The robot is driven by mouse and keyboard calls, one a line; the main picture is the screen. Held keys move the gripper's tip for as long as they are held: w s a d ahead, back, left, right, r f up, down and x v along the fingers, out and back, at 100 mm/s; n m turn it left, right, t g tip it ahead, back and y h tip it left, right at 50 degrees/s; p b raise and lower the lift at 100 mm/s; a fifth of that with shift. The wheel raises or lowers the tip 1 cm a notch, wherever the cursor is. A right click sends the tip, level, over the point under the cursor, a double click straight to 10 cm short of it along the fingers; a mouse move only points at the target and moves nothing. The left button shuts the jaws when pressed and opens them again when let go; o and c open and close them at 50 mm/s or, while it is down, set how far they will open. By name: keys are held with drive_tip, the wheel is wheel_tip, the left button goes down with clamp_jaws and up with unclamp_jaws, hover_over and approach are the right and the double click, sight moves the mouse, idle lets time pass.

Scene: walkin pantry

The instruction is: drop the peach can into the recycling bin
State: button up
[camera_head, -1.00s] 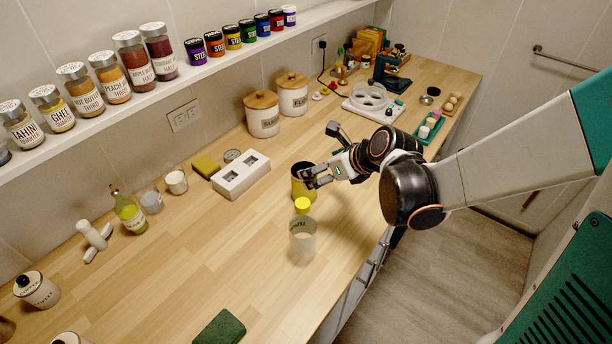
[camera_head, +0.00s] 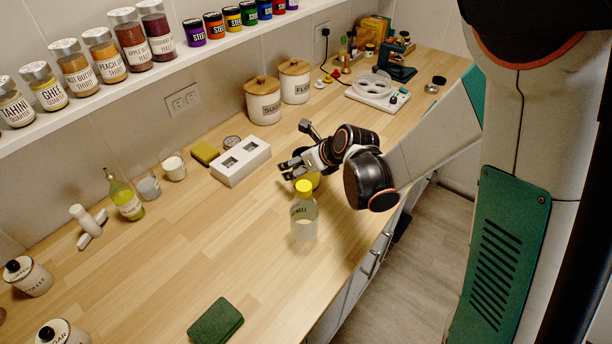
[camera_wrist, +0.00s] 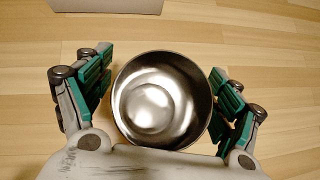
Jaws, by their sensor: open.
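An open-topped can with a yellow outside (camera_head: 314,181) stands on the wooden counter; I take it as the peach can, but no label is readable. In the wrist view I look down into its empty, shiny metal inside (camera_wrist: 158,103). My gripper (camera_head: 291,170) is at the can and hides part of it in the head view. No recycling bin shows in either view.
A clear bottle with a yellow cap (camera_head: 303,216) stands just in front of the can. A white block with square holes (camera_head: 241,162) lies behind it. Lidded canisters (camera_head: 263,102) stand by the wall. A green sponge (camera_head: 215,322) lies at the front. The counter's left middle is clear.

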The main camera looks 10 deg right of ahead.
drive_tip(key=shift+x, duration=0.8)
drive_tip(key=shift+r, duration=0.1)
drive_tip(key=shift+c, duration=0.3)
drive_tip(key=shift+d, duration=0.1)
drive_tip(key=c, duration=1.1)
drive_tip(key=shift+c, duration=0.7)
wheel_tip(320, 180, up, 27)
drive_tip(key=p, duration=1.1)
drive_tip(key=s+d+f+m+t+h+b, duration=0.1)
drive_tip(key=d+f+m+h+b, duration=0.1)
drive_tip(key=d+f+b, duration=0.7)
drive_tip(key=d+f+m, duration=0.1)
drive_tip(key=d+f, duration=0.3)
drive_tip(key=shift+s+d+f, duration=0.2)
drive_tip(key=shift+s+d, duration=0.1)
drive_tip(key=shift+d, duration=0.05)
